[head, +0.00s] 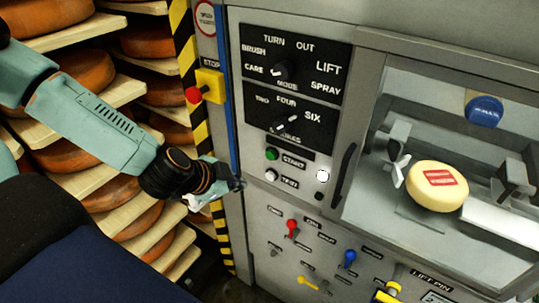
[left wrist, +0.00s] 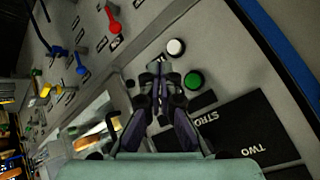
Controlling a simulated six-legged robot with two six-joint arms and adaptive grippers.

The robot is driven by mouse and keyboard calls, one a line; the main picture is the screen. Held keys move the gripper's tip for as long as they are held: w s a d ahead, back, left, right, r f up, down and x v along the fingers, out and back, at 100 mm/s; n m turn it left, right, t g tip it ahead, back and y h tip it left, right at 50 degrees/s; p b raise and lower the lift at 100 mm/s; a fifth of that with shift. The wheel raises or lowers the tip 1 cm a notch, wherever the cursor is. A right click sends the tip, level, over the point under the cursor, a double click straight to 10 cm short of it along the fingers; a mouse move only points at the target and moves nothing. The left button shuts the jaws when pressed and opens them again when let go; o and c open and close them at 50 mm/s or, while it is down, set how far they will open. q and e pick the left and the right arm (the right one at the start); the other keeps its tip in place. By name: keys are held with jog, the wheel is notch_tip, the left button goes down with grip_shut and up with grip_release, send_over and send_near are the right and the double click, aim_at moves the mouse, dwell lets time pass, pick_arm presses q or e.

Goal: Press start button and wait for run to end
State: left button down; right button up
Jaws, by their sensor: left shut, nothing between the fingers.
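The green start button (head: 272,154) sits on the machine's grey panel beside a START label, with a white button (head: 271,175) just below it. My left gripper (head: 238,184) is shut and empty, at the panel's left edge, lower left of the green button. In the left wrist view the shut fingertips (left wrist: 157,70) point at the panel. The green button (left wrist: 193,80) shows just right of them and the white button (left wrist: 176,47) above right. I cannot tell any contact with the panel. My right gripper is not in view.
A red stop button on a yellow box (head: 210,86) is above my left gripper. Mode knobs (head: 283,71) are on the black plate. A cheese wheel with a red label (head: 437,187) sits inside the machine window. Racks of cheese wheels (head: 75,75) stand left. Coloured levers (head: 292,226) are lower.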

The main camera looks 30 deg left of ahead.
aim_at(271, 155)
pick_arm(q)
jog(key=w+b, duration=0.2)
jog(key=w, duration=0.6)
jog(key=shift+w+d, duration=0.4)
jog(key=shift+d, duration=0.05)
jog(key=shift+d, duration=0.15)
jog(key=shift+w, duration=0.15)
dwell(0.4)
dwell(0.6)
